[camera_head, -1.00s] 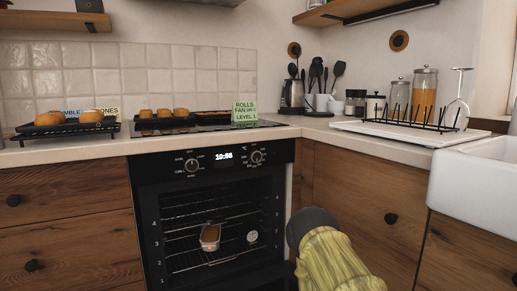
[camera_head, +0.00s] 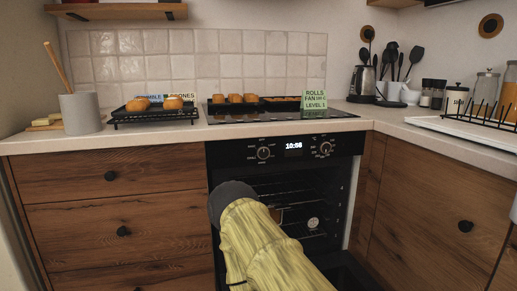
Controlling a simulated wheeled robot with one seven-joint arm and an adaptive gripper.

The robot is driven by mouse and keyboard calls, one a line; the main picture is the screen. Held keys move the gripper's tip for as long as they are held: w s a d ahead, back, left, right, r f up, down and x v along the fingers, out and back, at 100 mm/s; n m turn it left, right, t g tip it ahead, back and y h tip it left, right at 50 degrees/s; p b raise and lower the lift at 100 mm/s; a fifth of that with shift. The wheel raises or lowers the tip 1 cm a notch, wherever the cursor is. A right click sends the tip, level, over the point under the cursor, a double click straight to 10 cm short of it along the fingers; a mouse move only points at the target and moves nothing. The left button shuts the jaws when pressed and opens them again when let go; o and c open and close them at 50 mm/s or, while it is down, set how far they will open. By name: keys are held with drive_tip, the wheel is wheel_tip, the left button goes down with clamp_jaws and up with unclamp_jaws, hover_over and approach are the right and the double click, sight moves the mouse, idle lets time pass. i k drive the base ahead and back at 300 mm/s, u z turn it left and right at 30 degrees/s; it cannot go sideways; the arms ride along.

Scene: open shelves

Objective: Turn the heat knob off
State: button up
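The black oven (camera_head: 222,155) has two round knobs on its front panel, one on each side of a lit clock reading about 10:56. The left knob (camera_head: 263,153) and the right knob (camera_head: 326,148) both show; their markings are too small to read, so I cannot tell which is the heat knob. My arm, in a yellow sleeve with a dark round end, reaches up in front of the oven's left part, below the left knob and apart from both knobs. No gripper fingers show.
Rolls on dark trays (camera_head: 250,105) sit on the hob beside a green card (camera_head: 314,99). A rack with buns (camera_head: 154,109) and a grey crock (camera_head: 81,112) stand left. The oven's interior is exposed, and a dark surface lies low at right. Wooden drawers (camera_head: 113,225) flank it.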

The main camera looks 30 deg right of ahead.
sight(325, 147)
drive_tip(key=u, duration=0.85)
drive_tip(key=k, duration=0.8)
drive_tip(key=z, duration=1.45)
drive_tip(key=i, duration=0.5)
drive_tip(key=u, duration=0.05)
